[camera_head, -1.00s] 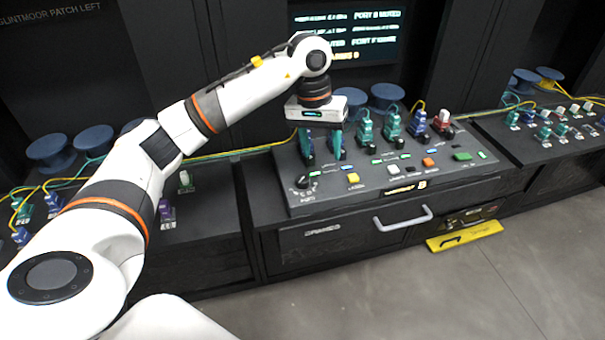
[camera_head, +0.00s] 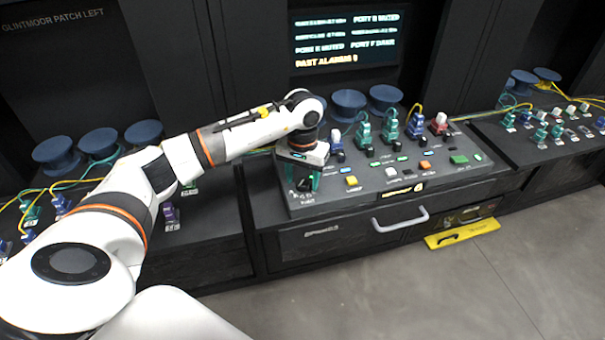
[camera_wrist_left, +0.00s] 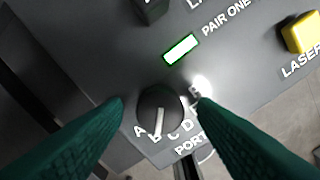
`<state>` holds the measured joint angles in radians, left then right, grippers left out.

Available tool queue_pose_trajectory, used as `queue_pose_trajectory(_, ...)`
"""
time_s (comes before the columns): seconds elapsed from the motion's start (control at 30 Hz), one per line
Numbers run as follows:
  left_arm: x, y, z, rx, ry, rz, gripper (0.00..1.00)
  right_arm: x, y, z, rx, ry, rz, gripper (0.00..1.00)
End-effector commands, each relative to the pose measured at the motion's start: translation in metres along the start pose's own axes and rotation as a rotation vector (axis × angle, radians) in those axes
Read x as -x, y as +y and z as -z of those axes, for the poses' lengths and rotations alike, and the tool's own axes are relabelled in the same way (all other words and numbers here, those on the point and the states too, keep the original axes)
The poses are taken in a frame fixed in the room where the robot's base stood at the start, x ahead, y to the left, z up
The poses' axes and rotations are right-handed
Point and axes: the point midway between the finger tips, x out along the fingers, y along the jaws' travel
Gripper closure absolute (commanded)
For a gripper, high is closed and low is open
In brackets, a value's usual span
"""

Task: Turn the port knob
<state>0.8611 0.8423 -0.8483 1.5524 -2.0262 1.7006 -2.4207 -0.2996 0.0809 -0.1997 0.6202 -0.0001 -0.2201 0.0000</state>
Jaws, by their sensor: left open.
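The port knob (camera_wrist_left: 160,112) is a round dark knob with a white pointer line, on the sloped console above the PORT lettering. In the left wrist view its pointer aims toward the bottom, between the letters A and C. My left gripper (camera_head: 303,182) is over the front left corner of the console, pointing down. Its two green fingers are open, one on each side of the knob, with a visible gap to it on both sides in the wrist view. In the head view the knob (camera_head: 304,186) is partly hidden between the fingers. My right gripper is not in view.
The console (camera_head: 385,208) also carries a yellow laser button (camera_head: 351,181), an orange button (camera_head: 425,164), a green button (camera_head: 458,159) and several connectors along the back. A screen (camera_head: 346,40) hangs behind. A drawer handle (camera_head: 401,219) sticks out at the front.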

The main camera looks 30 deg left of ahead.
Motion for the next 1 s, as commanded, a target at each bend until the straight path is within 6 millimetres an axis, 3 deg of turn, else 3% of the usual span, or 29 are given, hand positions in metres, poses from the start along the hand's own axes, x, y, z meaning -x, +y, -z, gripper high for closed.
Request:
queue_pose_trajectory(0.3, -0.003, 0.0, 0.0, 0.0, -0.001, 0.0, 0.47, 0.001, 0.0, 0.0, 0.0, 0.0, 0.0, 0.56)
queue_pose_trajectory(0.5, -0.003, 0.0, 0.0, 0.0, -0.001, 0.0, 0.8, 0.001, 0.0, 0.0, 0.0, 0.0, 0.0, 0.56)
queue_pose_trajectory(0.6, -0.003, 0.0, 0.0, 0.0, -0.001, 0.0, 0.92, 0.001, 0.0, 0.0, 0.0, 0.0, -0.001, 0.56)
queue_pose_trajectory(1.0, -0.005, 0.001, 0.0, 0.094, -0.001, -0.001, 0.92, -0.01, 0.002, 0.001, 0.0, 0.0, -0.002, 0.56)
